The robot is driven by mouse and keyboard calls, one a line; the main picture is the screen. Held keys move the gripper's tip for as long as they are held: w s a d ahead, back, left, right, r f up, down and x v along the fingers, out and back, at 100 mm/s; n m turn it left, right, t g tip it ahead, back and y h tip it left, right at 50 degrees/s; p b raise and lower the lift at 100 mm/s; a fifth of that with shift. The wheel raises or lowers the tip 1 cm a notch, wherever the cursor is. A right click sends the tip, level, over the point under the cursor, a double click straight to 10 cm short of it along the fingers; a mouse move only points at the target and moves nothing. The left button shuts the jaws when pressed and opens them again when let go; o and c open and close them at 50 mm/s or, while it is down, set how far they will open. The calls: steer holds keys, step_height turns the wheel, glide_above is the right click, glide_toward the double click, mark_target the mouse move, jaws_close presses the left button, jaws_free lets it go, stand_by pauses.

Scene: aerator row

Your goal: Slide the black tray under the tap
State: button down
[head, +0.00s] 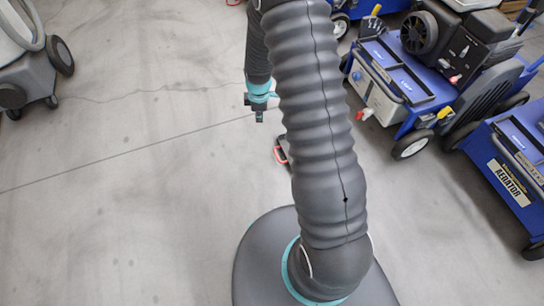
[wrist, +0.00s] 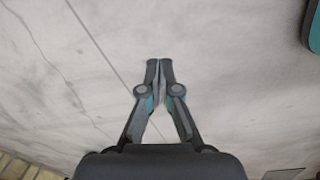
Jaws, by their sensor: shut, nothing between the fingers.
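A dark flat object with a red edge (head: 280,155) lies on the floor in the head view, mostly hidden behind my arm; it may be the black tray, but I cannot tell for sure. A red tap (head: 364,115) sticks out low on the near side of a blue aerator. My gripper (head: 259,117) is above the floor, left of and farther back than the dark object, and apart from it. In the wrist view my gripper (wrist: 160,64) is shut with its fingertips together and nothing between them. Neither tray nor tap shows there.
Blue aerators (head: 412,82) stand in a row at the right, with black wheels and a yellow-handled part (head: 445,112). A grey wheeled machine (head: 28,75) with a hose stands at the upper left. The concrete floor (head: 130,190) between is clear.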

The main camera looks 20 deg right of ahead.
steer(key=f+n, duration=0.1)
steer(key=f, duration=0.8)
steer(key=s+f+n, duration=0.1)
steer(key=f, duration=0.8)
steer(key=f+n+g+b, duration=0.1)
steer(key=f, duration=0.8)
steer(key=shift+s+d+n, duration=0.15)
steer(key=shift+s+n, duration=0.15)
steer(key=shift+s, duration=0.1)
steer(key=d, duration=0.3)
steer(key=shift+w+d, duration=0.1)
steer(key=shift+d, duration=0.45)
steer(key=shift+f, duration=0.1)
